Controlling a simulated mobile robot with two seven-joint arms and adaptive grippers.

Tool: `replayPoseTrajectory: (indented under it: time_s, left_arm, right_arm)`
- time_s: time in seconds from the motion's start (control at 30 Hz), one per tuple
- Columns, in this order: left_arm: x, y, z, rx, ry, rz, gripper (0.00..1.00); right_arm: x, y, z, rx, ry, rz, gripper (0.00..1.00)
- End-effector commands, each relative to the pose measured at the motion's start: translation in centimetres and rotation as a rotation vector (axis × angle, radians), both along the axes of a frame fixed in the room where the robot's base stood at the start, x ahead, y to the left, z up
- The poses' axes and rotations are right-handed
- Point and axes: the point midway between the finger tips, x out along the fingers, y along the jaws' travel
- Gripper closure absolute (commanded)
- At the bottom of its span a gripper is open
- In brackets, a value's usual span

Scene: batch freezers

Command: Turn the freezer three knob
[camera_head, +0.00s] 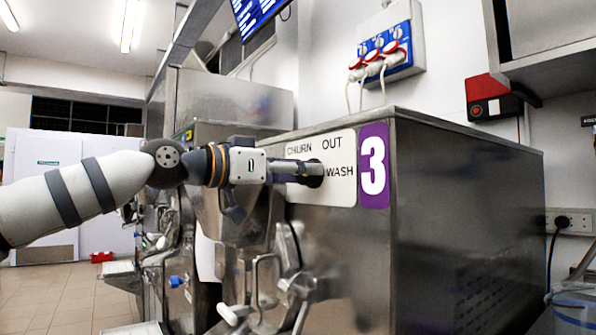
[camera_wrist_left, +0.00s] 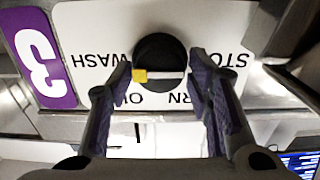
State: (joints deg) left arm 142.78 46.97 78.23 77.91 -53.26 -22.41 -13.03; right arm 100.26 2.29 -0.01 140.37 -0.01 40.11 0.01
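Freezer three (camera_head: 455,215) is a steel cabinet with a purple "3" label at the right in the head view. Its black round knob (camera_head: 316,181) sits on a white panel (camera_head: 336,195) reading CHURN, OUT and WASH, partly covered by my left gripper (camera_head: 300,172). In the left wrist view, upside down, the knob (camera_wrist_left: 159,52) has a pale bar with a yellow end toward the WASH side. My left gripper (camera_wrist_left: 161,66) has its fingers apart, one on each side of the knob. I cannot tell whether they touch it. My right gripper is out of view.
A blue socket box (camera_head: 385,50) with red plugs hangs on the wall above the freezer. Steel levers and a spout (camera_head: 265,285) stick out below the panel. Other machines stand at the left. The tiled floor (camera_head: 50,295) is open at lower left.

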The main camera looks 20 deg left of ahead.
Motion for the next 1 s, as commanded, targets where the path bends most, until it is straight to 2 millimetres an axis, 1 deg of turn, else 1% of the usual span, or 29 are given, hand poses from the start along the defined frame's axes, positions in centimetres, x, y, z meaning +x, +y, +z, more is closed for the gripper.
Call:
replayPoseTrajectory:
  time_s: [0.03,0.07,0.1,0.13,0.37,0.57,0.8,1.0]
  left_arm:
    - [0.0,0.0,0.0,0.000,0.000,0.000,0.72]
    - [0.0,0.0,0.0,0.000,0.000,0.000,0.79]
    - [0.0,0.0,0.0,0.000,0.000,0.000,0.88]
    - [0.0,0.0,0.0,0.000,0.000,0.000,0.90]
    - [-0.1,0.0,0.1,-0.009,0.007,0.000,0.90]
    - [-0.2,0.0,0.4,-0.068,0.049,0.000,0.90]
    - [-0.3,0.0,0.6,-0.215,0.164,-0.001,0.90]
    - [-0.1,0.1,0.3,-0.368,0.284,-0.001,0.90]
  right_arm:
    - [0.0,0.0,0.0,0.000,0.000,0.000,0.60]
    - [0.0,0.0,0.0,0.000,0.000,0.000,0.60]
    - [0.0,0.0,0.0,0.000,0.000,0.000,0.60]
    - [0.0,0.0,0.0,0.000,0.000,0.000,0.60]
    - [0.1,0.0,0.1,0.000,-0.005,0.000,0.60]
    - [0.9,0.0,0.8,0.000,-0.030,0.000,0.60]
    - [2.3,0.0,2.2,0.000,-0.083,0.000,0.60]
    - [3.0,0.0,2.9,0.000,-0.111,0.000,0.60]
